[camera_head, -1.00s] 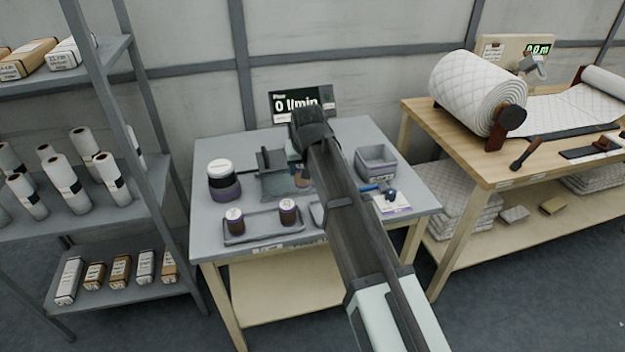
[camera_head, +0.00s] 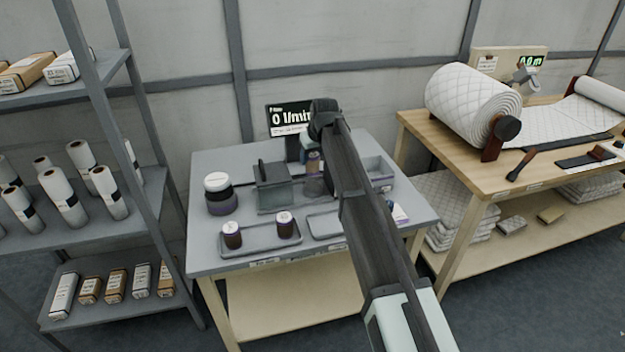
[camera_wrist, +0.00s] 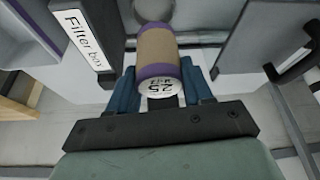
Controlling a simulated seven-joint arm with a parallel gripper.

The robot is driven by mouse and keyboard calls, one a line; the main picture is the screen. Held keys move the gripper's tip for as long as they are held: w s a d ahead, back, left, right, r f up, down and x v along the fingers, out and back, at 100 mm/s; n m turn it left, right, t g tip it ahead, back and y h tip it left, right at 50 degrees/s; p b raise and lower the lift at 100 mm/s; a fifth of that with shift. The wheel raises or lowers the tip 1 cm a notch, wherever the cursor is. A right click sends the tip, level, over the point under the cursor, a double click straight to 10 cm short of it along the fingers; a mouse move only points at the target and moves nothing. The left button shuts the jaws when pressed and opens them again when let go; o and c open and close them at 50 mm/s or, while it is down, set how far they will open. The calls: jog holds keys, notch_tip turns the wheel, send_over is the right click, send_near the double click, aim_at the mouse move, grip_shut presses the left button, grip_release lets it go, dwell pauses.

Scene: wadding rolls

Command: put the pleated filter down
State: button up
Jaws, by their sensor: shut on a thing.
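The pleated filter is a tan cylinder with purple end bands. It shows in the wrist view (camera_wrist: 157,48) with its printed white end towards the camera, and in the head view (camera_head: 313,163) beside my arm. My gripper (camera_wrist: 163,86) is shut on it, a blue finger on each side. In the head view the fingers are mostly hidden behind my arm. The filter is over the grey table between the dark grey test stand (camera_head: 273,197) and the grey filter box (camera_head: 377,167), whose label (camera_wrist: 84,45) shows in the wrist view. I cannot tell whether the filter touches anything below.
A tray (camera_head: 262,245) with two dark filters lies at the table's front left. An empty-looking tray (camera_head: 324,226) is beside it, partly behind my arm. A white-lidded jar (camera_head: 218,193) stands at the left. A flow display (camera_head: 290,118) stands at the back.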

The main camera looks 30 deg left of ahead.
aim_at(312, 174)
jog(key=shift+f, duration=3.8)
jog(key=shift+f, duration=0.25)
jog(key=o, duration=1)
jog(key=shift+f, duration=0.1)
jog(key=shift+o, duration=0.2)
jog(key=shift+r, duration=0.5)
jog(key=v, duration=1.1)
jog(key=shift+s+d+r, duration=0.15)
jog(key=shift+r, duration=0.2)
